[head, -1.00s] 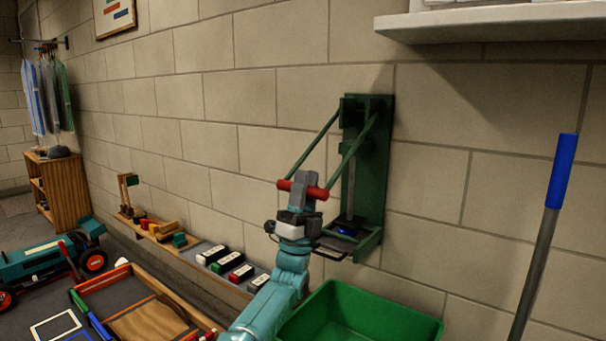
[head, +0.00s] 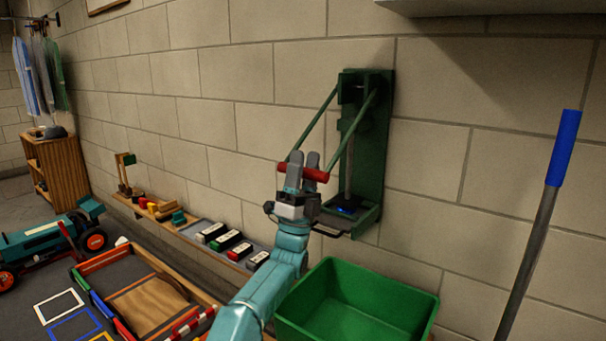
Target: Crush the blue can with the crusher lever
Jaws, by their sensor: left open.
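The green crusher (head: 372,150) is fixed to the block wall. Its two lever arms slope down to the left to a red handle bar (head: 316,174). A small patch of blue, the blue can (head: 344,210), shows low on the crusher's base, below the rod. It looks flat, but its shape is too small and dark to tell fully. My left gripper (head: 303,164) is open at the red bar, with its grey fingers apart and the bar between or just behind them. Whether the fingers touch the bar cannot be told. My right gripper is out of view.
A green bin (head: 355,305) stands below the crusher. A blue-gripped pole (head: 545,210) leans at the right. A white shelf (head: 500,8) juts out above. A low wall ledge with small boxes (head: 228,242) and a wooden tray (head: 145,300) lie to the left.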

